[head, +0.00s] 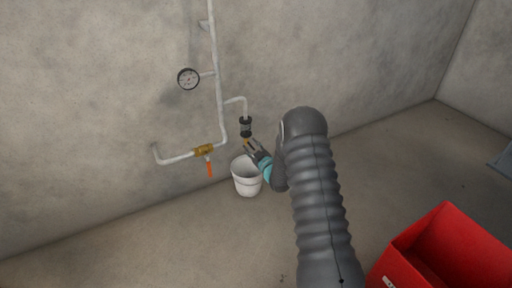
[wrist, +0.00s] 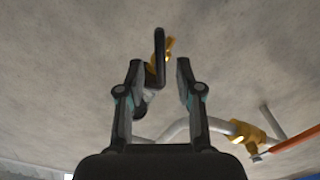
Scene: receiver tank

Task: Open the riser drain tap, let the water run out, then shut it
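The drain tap (head: 246,127) sits at the end of a short branch off the riser pipe (head: 218,75) in the head view, dark with a brass part below. In the wrist view a black bar-shaped part of the tap (wrist: 159,45) with brass behind it shows between my fingers. My gripper (head: 253,146) is just below and right of the tap in the head view. In the wrist view my gripper (wrist: 158,72) is open, its two fingers apart on either side of the black part; I cannot tell whether either touches. No water stream is visible.
A white bucket (head: 247,184) stands on the floor below the tap. A brass valve (head: 204,150) with an orange handle (head: 210,169) is on the pipe to the left. A round gauge (head: 188,79) is higher up. A red open box (head: 450,245) is at lower right.

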